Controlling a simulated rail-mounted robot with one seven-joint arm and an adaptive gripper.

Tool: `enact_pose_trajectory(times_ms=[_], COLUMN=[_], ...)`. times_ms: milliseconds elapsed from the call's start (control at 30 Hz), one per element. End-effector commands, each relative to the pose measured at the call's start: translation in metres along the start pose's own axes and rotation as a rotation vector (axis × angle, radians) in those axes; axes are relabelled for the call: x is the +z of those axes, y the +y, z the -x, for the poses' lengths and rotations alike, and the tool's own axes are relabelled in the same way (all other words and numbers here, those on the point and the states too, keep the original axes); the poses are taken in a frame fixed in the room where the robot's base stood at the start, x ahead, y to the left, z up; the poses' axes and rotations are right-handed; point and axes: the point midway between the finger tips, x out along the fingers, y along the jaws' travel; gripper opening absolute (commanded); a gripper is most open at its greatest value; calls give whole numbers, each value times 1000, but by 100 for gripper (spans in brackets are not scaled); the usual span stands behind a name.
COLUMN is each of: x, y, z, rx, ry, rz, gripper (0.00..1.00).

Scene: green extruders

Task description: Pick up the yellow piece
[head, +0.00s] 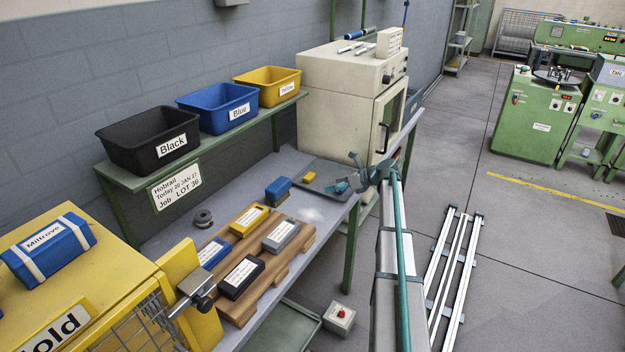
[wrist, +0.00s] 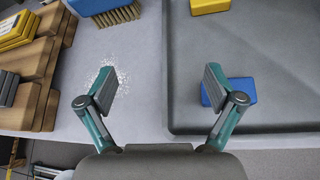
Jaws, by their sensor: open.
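A small plain yellow piece (head: 309,177) lies on the dark tray (wrist: 268,117) on the workbench. In the wrist view the yellow piece (wrist: 208,5) is at the top edge, partly cut off, ahead and to the right of my gripper (wrist: 160,87). My gripper is open and empty, with its two fingers wide apart above the bench. In the wrist view a blue piece (wrist: 236,91) lies on the tray, partly covered by the right finger. In the head view my gripper (head: 349,173) is over the right part of the bench, to the right of the yellow piece.
A blue brush (head: 278,190) stands left of the tray, near pale powder (head: 312,215). A wooden board (head: 231,305) holds several labelled blocks, one yellow (head: 249,221). Black (head: 150,140), blue (head: 218,107) and yellow (head: 268,86) bins sit on the shelf. A cream machine (head: 340,90) stands behind.

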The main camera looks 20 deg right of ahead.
Motion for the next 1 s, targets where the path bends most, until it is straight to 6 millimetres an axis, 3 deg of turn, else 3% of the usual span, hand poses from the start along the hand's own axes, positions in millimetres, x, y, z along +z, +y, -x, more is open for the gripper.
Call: enact_pose_trajectory(times_ms=[33, 100, 233, 700, 1000], x=[13, 26, 41, 52, 56], y=[-19, -35, -53, -60, -62], z=[-15, -29, -47, -100, -120], rx=[-18, -47, -88, -100, -101], ry=[-32, -71, -116, -128, -128], rz=[50, 116, 196, 218, 218], gripper=[92, 92, 92, 92, 92])
